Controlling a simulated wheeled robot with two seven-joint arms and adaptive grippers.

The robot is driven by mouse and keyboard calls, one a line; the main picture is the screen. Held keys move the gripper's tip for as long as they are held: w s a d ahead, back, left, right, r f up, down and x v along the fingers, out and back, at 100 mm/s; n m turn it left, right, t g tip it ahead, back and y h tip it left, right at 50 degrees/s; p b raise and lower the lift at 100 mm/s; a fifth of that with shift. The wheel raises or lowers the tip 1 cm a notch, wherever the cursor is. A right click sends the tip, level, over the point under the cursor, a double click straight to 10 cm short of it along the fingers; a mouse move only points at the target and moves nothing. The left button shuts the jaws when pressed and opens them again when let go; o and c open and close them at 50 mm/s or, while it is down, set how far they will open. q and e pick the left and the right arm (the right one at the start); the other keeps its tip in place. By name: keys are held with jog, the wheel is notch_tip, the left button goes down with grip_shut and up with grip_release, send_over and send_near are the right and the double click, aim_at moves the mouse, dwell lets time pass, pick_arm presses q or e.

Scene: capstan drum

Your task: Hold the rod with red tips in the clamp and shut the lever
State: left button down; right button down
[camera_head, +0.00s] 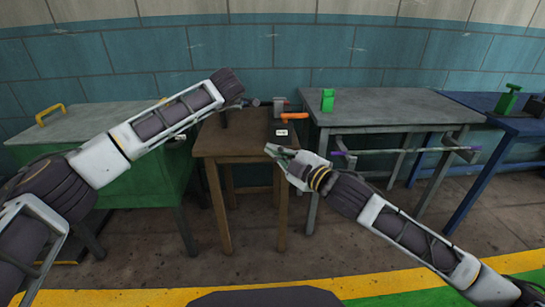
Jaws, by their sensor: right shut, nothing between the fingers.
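The clamp (279,114) stands near the back of the small brown table (228,143), a grey and dark device with a white label (282,132) in front. Its orange lever (294,116) lies about level, pointing right. My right gripper (267,149) is shut and empty, in front of the clamp and nearer to me. My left gripper (254,102) is small and dark, just left of the clamp; its fingers are too unclear to tell open from shut. I cannot make out a rod with red tips.
A grey table (385,115) with a green block (327,100) stands right of the brown table. A blue table (520,123) with a green device (508,99) is farther right. A green cabinet (150,190) with a yellow handle (50,113) stands left. The tiled wall closes the back.

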jog(key=shift+s+a+f+m+g+y, duration=0.15)
jog(key=shift+a+f+m+g+y, duration=0.6)
jog(key=shift+m, duration=0.35)
jog(key=shift+d+r, duration=0.1)
jog(key=shift+r, duration=0.05)
dwell(0.4)
pick_arm(q)
jog(key=c, duration=1.7)
grip_release()
jog(key=shift+f, duration=0.1)
jog(key=shift+v, duration=6.05)
jog(key=shift+w, duration=0.1)
